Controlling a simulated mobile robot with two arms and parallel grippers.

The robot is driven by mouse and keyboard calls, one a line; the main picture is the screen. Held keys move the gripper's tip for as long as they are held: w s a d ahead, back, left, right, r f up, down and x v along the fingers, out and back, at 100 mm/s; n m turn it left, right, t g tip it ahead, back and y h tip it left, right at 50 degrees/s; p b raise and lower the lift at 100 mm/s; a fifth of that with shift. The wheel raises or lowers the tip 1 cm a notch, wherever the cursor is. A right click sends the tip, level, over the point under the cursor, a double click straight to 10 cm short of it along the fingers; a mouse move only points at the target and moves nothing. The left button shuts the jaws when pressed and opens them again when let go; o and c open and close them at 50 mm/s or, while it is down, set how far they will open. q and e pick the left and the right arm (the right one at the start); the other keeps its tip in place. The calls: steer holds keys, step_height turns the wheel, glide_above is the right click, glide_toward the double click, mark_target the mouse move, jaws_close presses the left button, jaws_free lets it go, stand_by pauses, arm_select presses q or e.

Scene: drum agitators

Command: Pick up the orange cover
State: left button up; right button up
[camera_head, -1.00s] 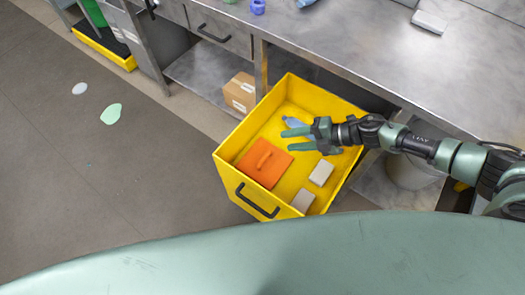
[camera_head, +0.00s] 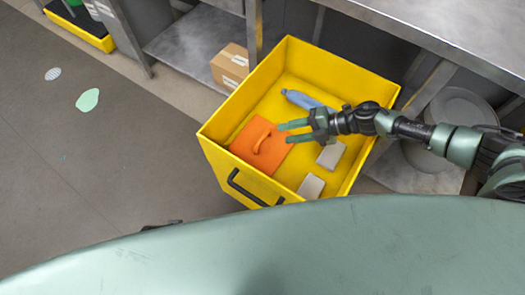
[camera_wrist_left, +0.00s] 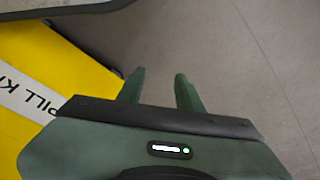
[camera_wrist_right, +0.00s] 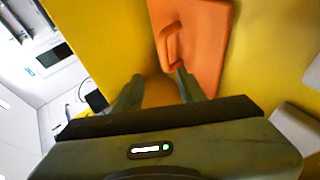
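The orange cover (camera_head: 262,146) is a flat slab with a raised handle on top. It lies at the left inside the yellow bin (camera_head: 226,181). My right gripper (camera_head: 281,132) is open and reaches into the bin, with its fingertips close to the cover's right edge. In the right wrist view the cover (camera_wrist_right: 193,45) is just beyond the fingers (camera_wrist_right: 158,92), and its handle is near the right-hand finger. I cannot tell whether they touch. My left gripper (camera_wrist_left: 160,85) is open and empty in the left wrist view, beside a yellow wall (camera_wrist_left: 45,60) with lettering.
A blue bottle (camera_head: 300,98) and two pale blocks (camera_head: 331,155) (camera_head: 311,186) also lie in the bin. The bin has a black front handle (camera_head: 240,186). A metal bench (camera_head: 450,30) stands behind, with a cardboard box (camera_head: 230,66) on its lower shelf.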

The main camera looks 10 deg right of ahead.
mark_target(263, 140)
step_height(263, 140, down, 2)
steer(key=shift+w+a+b, duration=0.1)
steer(key=shift+b, duration=0.3)
steer(key=b+x, duration=0.1)
steer(key=x, duration=0.6)
steer(key=shift+a+r, duration=0.1)
steer(key=shift+a, duration=0.2)
arm_select(q)
step_height(263, 140, up, 6)
steer(key=w, duration=0.1)
arm_select(e)
jaws_close()
arm_select(q)
steer(key=shift+w, duration=0.15)
